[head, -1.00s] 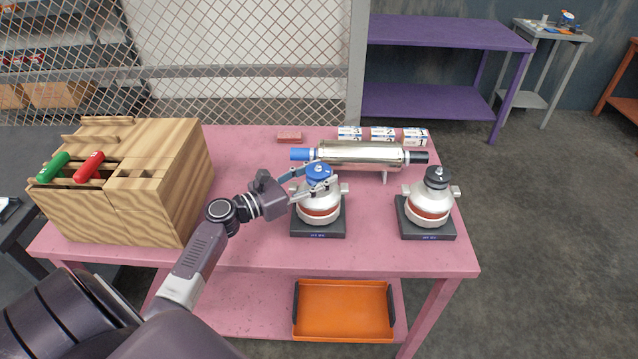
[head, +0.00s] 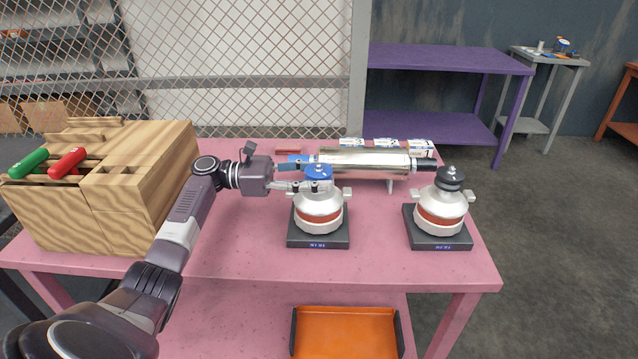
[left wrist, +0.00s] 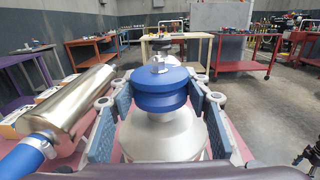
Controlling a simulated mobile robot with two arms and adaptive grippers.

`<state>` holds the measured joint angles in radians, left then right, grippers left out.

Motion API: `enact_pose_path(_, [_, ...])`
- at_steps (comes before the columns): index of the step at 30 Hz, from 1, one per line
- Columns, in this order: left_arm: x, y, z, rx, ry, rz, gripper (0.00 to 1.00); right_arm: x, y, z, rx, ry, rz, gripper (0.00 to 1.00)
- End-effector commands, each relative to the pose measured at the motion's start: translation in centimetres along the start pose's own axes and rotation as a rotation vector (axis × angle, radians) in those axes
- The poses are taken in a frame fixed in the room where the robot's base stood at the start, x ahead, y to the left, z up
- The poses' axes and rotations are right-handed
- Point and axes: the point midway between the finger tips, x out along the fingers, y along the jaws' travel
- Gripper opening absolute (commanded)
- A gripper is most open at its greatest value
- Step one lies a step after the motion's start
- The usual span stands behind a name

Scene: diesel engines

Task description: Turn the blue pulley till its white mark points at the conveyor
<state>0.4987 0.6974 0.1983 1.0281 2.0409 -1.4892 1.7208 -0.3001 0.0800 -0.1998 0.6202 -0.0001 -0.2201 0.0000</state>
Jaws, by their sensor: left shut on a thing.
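The blue pulley (head: 319,172) sits on top of the left silver unit with a red band (head: 318,212), which stands on a dark base. In the left wrist view the pulley (left wrist: 160,88) is grooved, with a metal bolt at its top centre. My left gripper (head: 305,180) reaches in from the left and is shut on the pulley. In the left wrist view its fingers (left wrist: 162,104) lie on either side of the pulley. I cannot clearly make out the white mark, nor tell which thing is the conveyor. My right gripper is not in view.
A silver cylinder (head: 365,162) with blue and black ends lies just behind the pulley. A similar unit with a black pulley (head: 450,178) stands to the right. A wooden block (head: 110,190) with red and green handles stands left. The pink table's front (head: 240,262) is clear.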

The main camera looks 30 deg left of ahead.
Motion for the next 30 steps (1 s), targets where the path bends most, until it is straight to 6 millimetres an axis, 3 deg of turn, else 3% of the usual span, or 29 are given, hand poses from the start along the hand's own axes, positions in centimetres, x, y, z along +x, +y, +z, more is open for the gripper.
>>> enact_pose_path(14, [0.01, 0.04, 0.11, 0.000, -0.001, -0.010, 0.20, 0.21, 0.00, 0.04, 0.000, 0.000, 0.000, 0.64])
enact_pose_path(15, [0.02, 0.04, 0.11, 0.001, -0.001, -0.010, 0.47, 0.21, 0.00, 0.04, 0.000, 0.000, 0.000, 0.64])
enact_pose_path(19, [0.02, 0.03, 0.09, 0.000, -0.001, -0.010, 0.62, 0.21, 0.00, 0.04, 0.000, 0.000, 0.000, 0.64])
enact_pose_path(30, [0.03, 0.02, 0.61, 0.002, 0.000, -0.011, 0.63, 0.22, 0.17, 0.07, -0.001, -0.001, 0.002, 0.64])
